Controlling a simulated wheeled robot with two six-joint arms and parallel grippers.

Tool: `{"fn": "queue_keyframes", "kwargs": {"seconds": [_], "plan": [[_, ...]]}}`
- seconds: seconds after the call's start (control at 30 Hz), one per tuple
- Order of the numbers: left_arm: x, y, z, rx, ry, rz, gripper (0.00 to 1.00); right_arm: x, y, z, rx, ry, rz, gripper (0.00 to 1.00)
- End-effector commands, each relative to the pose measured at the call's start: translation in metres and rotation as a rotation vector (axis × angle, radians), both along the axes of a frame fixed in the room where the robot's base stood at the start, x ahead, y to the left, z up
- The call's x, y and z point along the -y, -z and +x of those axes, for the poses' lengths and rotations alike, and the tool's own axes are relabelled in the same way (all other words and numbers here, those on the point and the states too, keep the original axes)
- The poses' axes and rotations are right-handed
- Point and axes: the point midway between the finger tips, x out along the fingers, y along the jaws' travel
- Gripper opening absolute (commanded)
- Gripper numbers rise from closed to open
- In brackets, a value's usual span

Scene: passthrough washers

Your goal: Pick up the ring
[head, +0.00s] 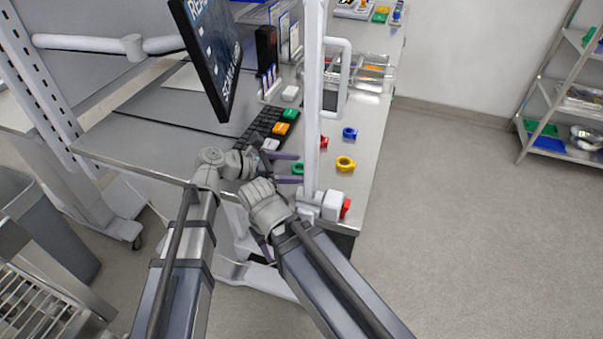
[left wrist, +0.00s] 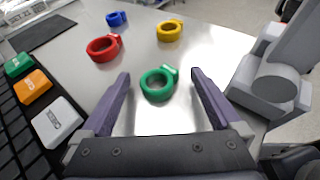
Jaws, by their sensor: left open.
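My left gripper (head: 294,168) is open over the table, with its two dark fingers spread; they also show in the left wrist view (left wrist: 160,74). A green ring (left wrist: 157,85) with a small tab lies flat on the table, between the fingers in that view. The ring also shows in the head view (head: 298,167). I cannot tell how high the fingers are above it. A red ring (left wrist: 103,48), a yellow ring (left wrist: 169,31) and a blue ring (left wrist: 116,18) lie farther off.
A white upright post (head: 312,100) stands close to the left gripper. A keyboard (head: 265,120) with coloured keys lies left of the rings, under a monitor (head: 212,55). A clear tray (head: 370,75) stands farther back. Bare steel table (left wrist: 215,55) lies around the rings.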

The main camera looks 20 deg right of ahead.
Motion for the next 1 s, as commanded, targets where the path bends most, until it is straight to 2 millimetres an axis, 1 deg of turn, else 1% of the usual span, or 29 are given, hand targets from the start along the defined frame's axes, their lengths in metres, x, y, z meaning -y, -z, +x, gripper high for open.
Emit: {"fn": "queue_keyframes", "kwargs": {"seconds": [0.2, 0.9, 1.0], "plan": [[0.0015, 0.0002, 0.0002, 0.0, -0.001, 0.0, 0.98, 0.0, 0.0002, 0.0, 0.0, 0.0, 0.0, 0.5], [0.0013, 0.0003, 0.0002, 0.0, -0.001, 0.0, 0.19, 0.0, 0.0002, 0.0, 0.0, 0.0, 0.0, 0.5], [0.0012, 0.0003, 0.0002, 0.0, -0.001, 0.0, 0.1, 0.0, 0.0002, 0.0, 0.0, 0.0, 0.0, 0.5]]}}
